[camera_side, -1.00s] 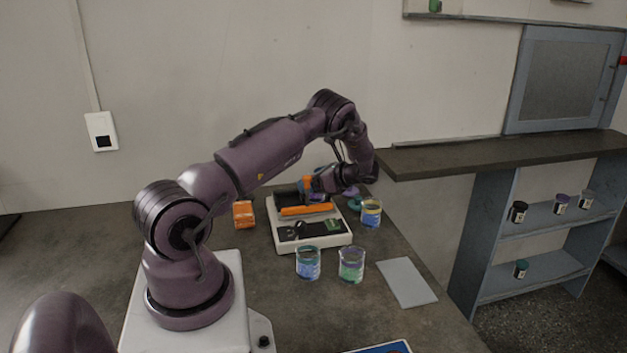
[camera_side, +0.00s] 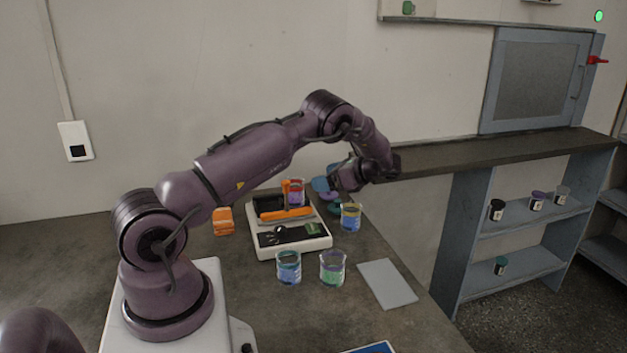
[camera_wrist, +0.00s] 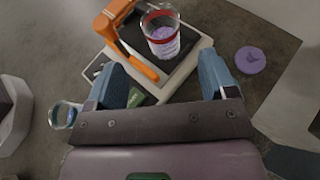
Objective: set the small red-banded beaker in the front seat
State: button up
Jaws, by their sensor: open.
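The small red-banded beaker (camera_side: 296,191) is clear glass with a red upper band and purple-tinted contents. It stands upright at the back of the white-based shaker (camera_side: 266,251), beside the orange upright clamp part (camera_side: 286,189). In the wrist view the beaker (camera_wrist: 163,42) sits on the dark platform, ahead of and between my fingertips. My gripper (camera_side: 325,177) is open and empty, to the right of the beaker and apart from it. Its blue fingers also show in the wrist view (camera_wrist: 163,62). An orange bar (camera_side: 285,214) crosses the shaker's platform; I cannot clearly make out the front seat.
A purple disc (camera_wrist: 250,60) lies nearby. A pale flat plate (camera_side: 387,284) lies at the right.

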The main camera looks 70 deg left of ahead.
jog(key=s+d+r+n+t+h, duration=0.2)
jog(key=d+r+n+t+h, duration=0.45)
jog(key=d+r, duration=1.1)
jog(key=s+d+r+n+t+h, duration=0.2)
jog(key=s+d+t, duration=0.6)
jog(key=s+d, duration=0.6)
jog(key=d+r+h, duration=0.1)
jog(key=d, duration=0.3)
jog(key=shift+s+r+t, duration=0.25)
jog(key=shift+s+t, duration=0.05)
jog(key=shift+t, duration=0.05)
